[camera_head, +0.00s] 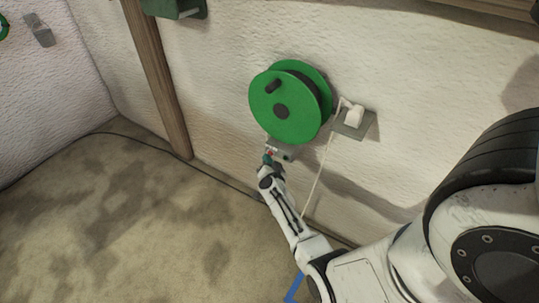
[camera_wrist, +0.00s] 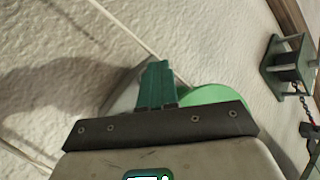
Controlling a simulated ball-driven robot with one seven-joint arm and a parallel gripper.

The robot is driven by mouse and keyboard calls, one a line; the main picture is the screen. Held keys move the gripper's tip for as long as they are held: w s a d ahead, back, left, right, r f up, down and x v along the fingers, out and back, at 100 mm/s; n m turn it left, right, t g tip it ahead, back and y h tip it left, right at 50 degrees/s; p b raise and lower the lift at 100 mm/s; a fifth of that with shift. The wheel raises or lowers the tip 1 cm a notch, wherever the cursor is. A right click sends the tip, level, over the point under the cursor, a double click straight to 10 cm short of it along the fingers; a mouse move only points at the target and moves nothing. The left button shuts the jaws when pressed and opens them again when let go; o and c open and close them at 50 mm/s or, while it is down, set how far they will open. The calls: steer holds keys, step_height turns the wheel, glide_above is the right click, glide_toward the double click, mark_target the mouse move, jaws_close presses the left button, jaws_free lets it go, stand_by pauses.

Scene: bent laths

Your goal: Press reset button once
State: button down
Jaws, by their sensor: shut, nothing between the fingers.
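A grey box (camera_head: 283,149) is fixed to the white wall just below a green cable reel (camera_head: 280,108). A small red spot, perhaps the reset button (camera_head: 269,153), shows at the box's left side in the head view. My gripper (camera_head: 267,159) has green fingers, shut and empty, with the tips right at that spot; I cannot tell if they touch it. In the wrist view the shut fingers (camera_wrist: 156,82) cover part of the grey box (camera_wrist: 120,96), and the button is hidden. The reel (camera_wrist: 215,96) shows behind them at right.
A white plug in a wall socket (camera_head: 354,120) sits right of the reel, with a pale cord hanging down. A wooden post (camera_head: 160,80) stands to the left. A dark cable (camera_head: 130,139) runs along the floor's edge. A green bracket (camera_wrist: 289,68) shows in the wrist view. The floor at left is clear.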

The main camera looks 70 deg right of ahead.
steer(key=shift+s+d, duration=0.1)
steer(key=shift+d, duration=0.2)
steer(key=shift+a, duration=0.15)
stand_by(0.5)
steer(key=shift+w+a+p, duration=0.25)
steer(key=shift+a+p, duration=0.15)
steer(key=shift+a, duration=0.35)
steer(key=a+p, duration=0.1)
steer(key=a, duration=0.1)
steer(key=w+a+p, duration=0.1)
steer(key=a, duration=0.2)
stand_by(1.0)
